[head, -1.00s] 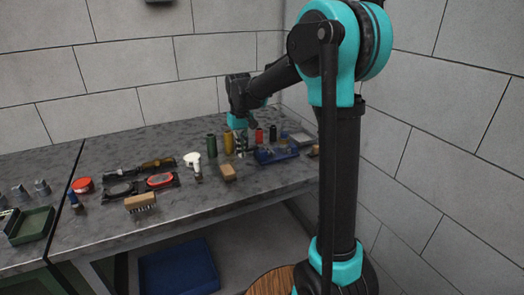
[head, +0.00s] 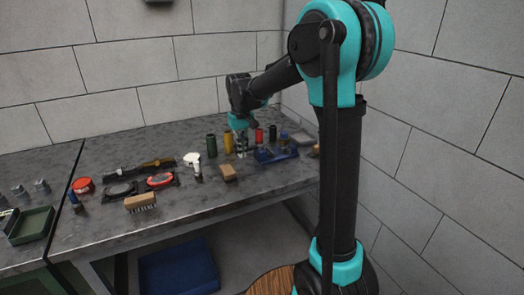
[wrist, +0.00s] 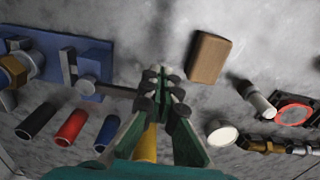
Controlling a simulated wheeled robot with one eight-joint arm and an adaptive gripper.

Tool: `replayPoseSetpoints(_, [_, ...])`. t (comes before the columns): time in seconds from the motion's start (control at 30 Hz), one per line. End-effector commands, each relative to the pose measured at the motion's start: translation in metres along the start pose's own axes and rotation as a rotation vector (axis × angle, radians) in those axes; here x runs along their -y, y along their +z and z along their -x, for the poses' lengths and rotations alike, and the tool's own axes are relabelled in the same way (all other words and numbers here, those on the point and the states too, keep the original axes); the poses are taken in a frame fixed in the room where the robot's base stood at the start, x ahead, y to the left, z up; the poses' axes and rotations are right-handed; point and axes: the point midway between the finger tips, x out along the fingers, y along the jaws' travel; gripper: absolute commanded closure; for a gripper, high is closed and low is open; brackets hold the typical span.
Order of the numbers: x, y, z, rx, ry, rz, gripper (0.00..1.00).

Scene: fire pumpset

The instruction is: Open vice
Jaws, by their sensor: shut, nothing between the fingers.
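The blue vice (head: 276,154) sits on the workbench toward its right end. In the wrist view its blue base (wrist: 92,52) is at the upper left. In the head view my gripper (head: 241,147) is just left of the vice, among upright cylinders.
A brown block (wrist: 208,57) lies nearby. A wooden brush (head: 140,202) and other tools lie further left. The bench's front strip (head: 255,197) is clear.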

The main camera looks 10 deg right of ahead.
Motion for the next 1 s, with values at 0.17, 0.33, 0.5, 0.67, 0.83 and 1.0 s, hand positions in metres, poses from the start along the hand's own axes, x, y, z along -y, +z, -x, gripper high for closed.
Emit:
replayPoseSetpoints(0.17, [-0.002,0.006,0.000,0.000,0.000,0.000,1.00])
replayPoseSetpoints(0.33, [-0.002,0.007,0.003,0.000,0.000,0.000,1.00])
replayPoseSetpoints(0.5, [-0.002,0.007,0.014,0.000,0.000,0.000,1.00])
replayPoseSetpoints(0.67, [-0.002,0.007,0.026,0.000,0.000,0.000,1.00])
replayPoseSetpoints(0.83, [-0.002,0.007,0.038,0.000,0.000,0.000,1.00])
replayPoseSetpoints(1.0, [-0.002,0.007,0.051,0.000,0.000,0.000,1.00])
